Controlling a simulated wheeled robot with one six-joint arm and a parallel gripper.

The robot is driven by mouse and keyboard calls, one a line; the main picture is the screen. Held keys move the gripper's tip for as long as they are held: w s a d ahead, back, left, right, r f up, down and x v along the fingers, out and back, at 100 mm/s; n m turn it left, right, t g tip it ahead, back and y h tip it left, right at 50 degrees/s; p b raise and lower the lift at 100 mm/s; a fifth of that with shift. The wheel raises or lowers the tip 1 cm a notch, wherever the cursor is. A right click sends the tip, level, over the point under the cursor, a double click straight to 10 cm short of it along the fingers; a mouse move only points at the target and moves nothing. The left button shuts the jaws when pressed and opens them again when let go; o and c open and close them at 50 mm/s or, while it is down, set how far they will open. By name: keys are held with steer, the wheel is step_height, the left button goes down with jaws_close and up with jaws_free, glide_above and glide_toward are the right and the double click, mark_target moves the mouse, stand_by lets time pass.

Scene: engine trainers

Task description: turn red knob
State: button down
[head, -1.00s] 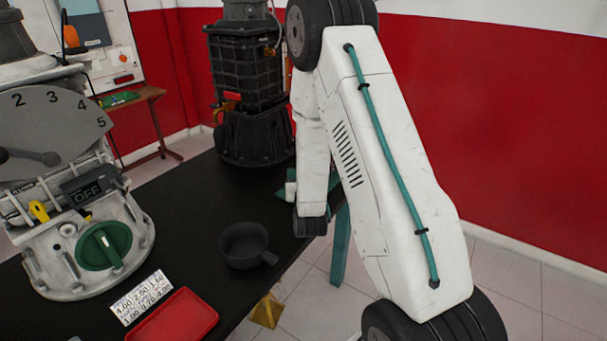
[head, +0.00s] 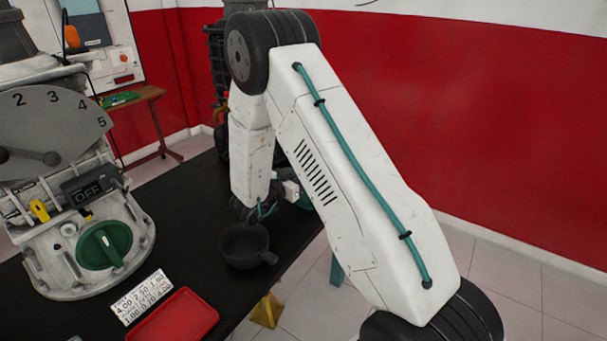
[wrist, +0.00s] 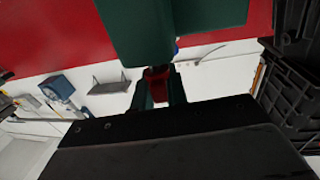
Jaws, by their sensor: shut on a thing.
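In the wrist view the dark green fingers of my gripper (wrist: 158,98) are closed around a small red piece (wrist: 157,77), which looks like the red knob. Only a small part of it shows between the fingers, so its turn angle cannot be read. In the head view my arm covers most of the black engine trainer (head: 216,75), and no red knob is visible there. My fingertips are hidden from the head camera.
A grey trainer (head: 30,265) with a green knob (head: 103,246) and an OFF display stands at the left. A black cup (head: 244,246), number card (head: 141,297) and red tray (head: 178,316) lie on the black table (head: 183,196). The cup is close to my arm.

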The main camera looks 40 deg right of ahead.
steer(key=shift+m+g, duration=0.5)
steer(key=shift+g, duration=0.3)
steer(key=c, duration=1.4)
jaws_free()
steer(key=a, duration=0.7)
steer(key=shift+s+a, duration=0.4)
